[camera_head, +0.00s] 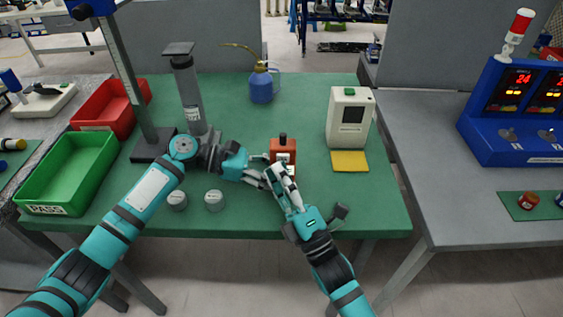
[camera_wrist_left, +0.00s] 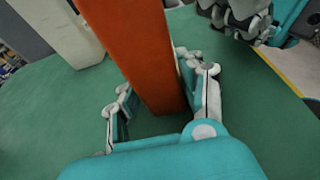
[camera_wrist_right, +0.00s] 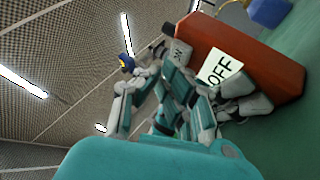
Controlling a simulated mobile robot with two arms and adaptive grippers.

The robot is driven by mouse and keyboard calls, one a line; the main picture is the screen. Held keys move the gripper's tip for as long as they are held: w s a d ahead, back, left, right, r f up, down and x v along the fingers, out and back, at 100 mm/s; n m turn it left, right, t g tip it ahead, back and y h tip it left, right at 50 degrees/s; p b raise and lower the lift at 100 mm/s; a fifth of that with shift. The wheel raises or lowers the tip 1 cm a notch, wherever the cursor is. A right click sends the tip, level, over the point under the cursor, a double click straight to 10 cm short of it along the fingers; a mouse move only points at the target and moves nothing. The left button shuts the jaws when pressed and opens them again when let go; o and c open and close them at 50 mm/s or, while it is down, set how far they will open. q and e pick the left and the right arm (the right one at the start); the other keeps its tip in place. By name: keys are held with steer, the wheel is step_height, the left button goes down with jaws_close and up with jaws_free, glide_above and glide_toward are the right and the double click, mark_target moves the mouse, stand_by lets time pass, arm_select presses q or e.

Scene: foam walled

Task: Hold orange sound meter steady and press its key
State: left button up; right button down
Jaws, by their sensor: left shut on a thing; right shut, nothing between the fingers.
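The orange sound meter (camera_head: 283,149) stands upright on the green table mat, with a black knob on top. My left gripper (camera_head: 262,168) is shut on the meter from its left side; in the left wrist view the fingers (camera_wrist_left: 160,110) sit on either side of the orange body (camera_wrist_left: 138,50). My right gripper (camera_head: 272,176) is shut and empty, its fingertips close in front of the meter's face.
A beige device (camera_head: 349,117) and a yellow pad (camera_head: 348,161) stand to the right. A blue oil can (camera_head: 262,86) is behind. Two small grey cylinders (camera_head: 214,200) lie at the front left. Green (camera_head: 66,172) and red (camera_head: 104,108) bins and a stand (camera_head: 150,146) occupy the left.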

steer(key=shift+w, duration=0.15)
steer(key=shift+w, duration=0.3)
stand_by(0.4)
steer(key=shift+s, duration=0.45)
steer(key=s, duration=0.6)
stand_by(0.4)
